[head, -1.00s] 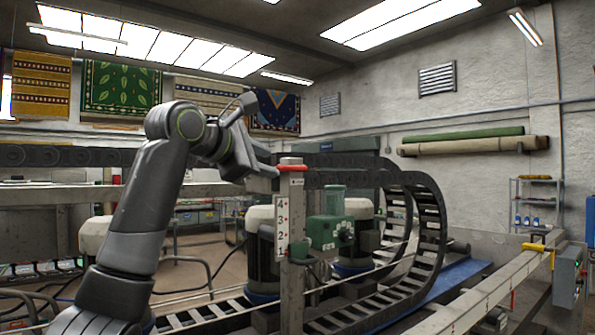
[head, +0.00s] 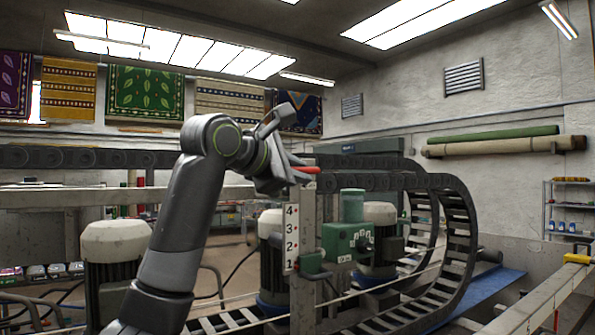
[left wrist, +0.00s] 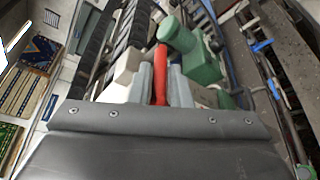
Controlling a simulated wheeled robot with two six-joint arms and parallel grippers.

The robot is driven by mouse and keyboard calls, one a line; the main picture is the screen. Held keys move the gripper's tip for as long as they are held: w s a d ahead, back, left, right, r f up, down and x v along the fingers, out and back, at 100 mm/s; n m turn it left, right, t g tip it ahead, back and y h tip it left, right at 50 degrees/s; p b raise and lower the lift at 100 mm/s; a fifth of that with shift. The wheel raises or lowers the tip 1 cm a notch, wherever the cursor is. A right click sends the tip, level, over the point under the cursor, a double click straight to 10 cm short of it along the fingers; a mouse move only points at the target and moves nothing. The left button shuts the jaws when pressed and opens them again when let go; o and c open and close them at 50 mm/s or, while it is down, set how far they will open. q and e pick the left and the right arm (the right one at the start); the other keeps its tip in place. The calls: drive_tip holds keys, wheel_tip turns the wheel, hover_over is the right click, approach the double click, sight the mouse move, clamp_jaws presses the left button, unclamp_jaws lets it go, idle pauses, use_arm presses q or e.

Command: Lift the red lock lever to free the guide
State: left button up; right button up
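The red lock lever (head: 305,169) sticks out near the top of a grey post (head: 303,215) with a numbered white scale (head: 291,240). My left gripper (head: 294,174) is at the lever, at the height of the post top. In the left wrist view the lever (left wrist: 160,72) runs between the two grey fingers (left wrist: 160,85), which lie close against both its sides, so the gripper looks shut on it. The lever lies about level in the head view. A green guide unit with a knob (head: 346,240) sits beside the post. My right gripper is not in view.
Black cable-chain loops (head: 462,235) and pale-topped motors (head: 115,240) surround the post. A horizontal beam (head: 60,197) runs behind my arm. A metal rail (head: 550,300) is at the lower right. Rolled rugs (head: 505,146) are on the far wall.

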use_arm(q)
clamp_jaws()
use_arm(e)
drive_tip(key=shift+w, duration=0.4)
use_arm(q)
drive_tip(key=shift+r, duration=0.1)
drive_tip(key=shift+w+r+m+g+y, duration=0.1)
drive_tip(key=shift+r+m+g+y, duration=0.3)
drive_tip(key=shift+g+y, duration=0.5)
drive_tip(key=shift+w+d+r+g+y, duration=0.1)
drive_tip(key=shift+d+r+g+y, duration=0.1)
drive_tip(key=shift+r+g+y, duration=0.6)
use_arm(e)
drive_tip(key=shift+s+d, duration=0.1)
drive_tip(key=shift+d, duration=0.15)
use_arm(q)
drive_tip(key=shift+f+m+g+y, duration=0.15)
drive_tip(key=shift+m+g+y, duration=0.15)
drive_tip(key=shift+o, duration=2.1)
unclamp_jaws()
drive_tip(key=shift+w, duration=0.1)
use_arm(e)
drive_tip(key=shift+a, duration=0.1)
